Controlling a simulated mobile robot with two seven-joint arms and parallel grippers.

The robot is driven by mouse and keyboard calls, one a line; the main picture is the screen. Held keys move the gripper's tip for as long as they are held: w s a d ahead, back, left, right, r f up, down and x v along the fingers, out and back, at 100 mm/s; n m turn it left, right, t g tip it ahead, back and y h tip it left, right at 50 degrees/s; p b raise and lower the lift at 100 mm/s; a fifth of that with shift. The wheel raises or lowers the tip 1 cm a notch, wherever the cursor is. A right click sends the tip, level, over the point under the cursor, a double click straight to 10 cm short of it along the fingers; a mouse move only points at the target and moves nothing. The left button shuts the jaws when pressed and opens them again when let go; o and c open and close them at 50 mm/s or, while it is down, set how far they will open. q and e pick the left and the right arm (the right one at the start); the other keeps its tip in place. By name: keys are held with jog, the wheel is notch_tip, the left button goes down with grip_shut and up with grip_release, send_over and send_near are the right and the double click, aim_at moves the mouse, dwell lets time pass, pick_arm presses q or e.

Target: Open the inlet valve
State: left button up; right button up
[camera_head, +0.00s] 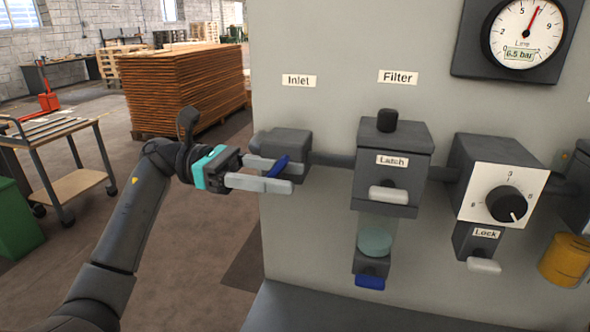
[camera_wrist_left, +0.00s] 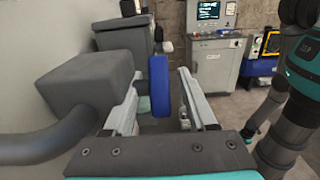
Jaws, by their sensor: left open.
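The inlet valve (camera_head: 283,142) is a dark grey block on the panel under the "Inlet" label (camera_head: 299,80). Its blue handle (camera_head: 278,167) sticks out at the block's lower front. My left gripper (camera_head: 284,178) is open, with its pale grey fingers on either side of the blue handle. In the left wrist view the handle (camera_wrist_left: 159,85) stands between the two fingers, with a visible gap on the right; contact on the left cannot be told. The grey valve block (camera_wrist_left: 95,80) is to the left there. My right gripper is not in view.
Right of the inlet, a filter unit with a latch (camera_head: 388,194) and a lower blue handle (camera_head: 370,282) hangs on the panel. Farther right are a black knob (camera_head: 506,204), a lock (camera_head: 484,266) and a gauge (camera_head: 524,38) reading 6.5 bar. Open floor lies left of the panel.

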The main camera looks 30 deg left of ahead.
pick_arm(q)
jog(key=shift+x, duration=1.2)
grip_shut()
